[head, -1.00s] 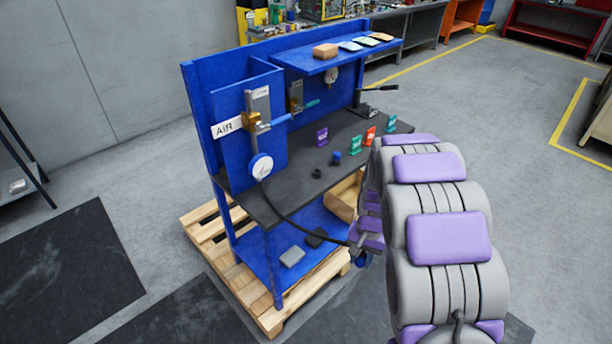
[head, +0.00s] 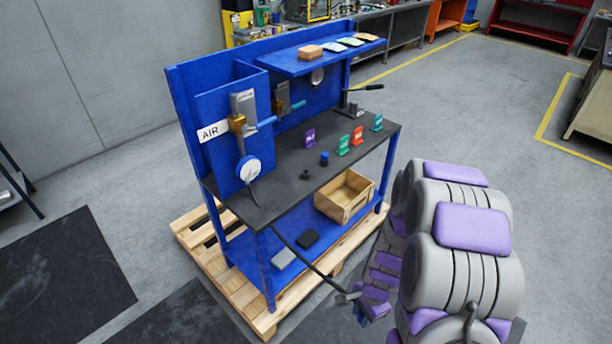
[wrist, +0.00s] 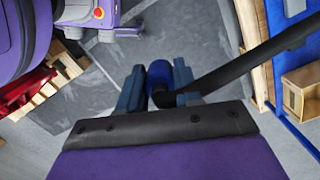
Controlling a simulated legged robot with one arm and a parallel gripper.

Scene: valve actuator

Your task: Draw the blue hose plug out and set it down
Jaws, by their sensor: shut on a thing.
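My gripper (wrist: 158,88) is shut on the blue hose plug (wrist: 159,71), which sits between the two fingers in the wrist view. A black elbow joins the plug to a thick black hose (wrist: 245,62) that runs off to the upper right. In the head view my gripper (head: 358,309) is low in front of the blue workbench, out past its front edge and below its top. The hose (head: 308,262) droops from the bench's left front, below the white gauge (head: 248,168), down to my gripper. The plug is mostly hidden there.
The dark bench top (head: 290,190) holds small coloured tags, a dark ring (head: 305,174) and a blue-topped piece (head: 324,158). An open wooden crate (head: 344,196) and two flat blocks are on the lower shelf. A pallet (head: 255,318) lies underneath. The bench top's front middle has free room.

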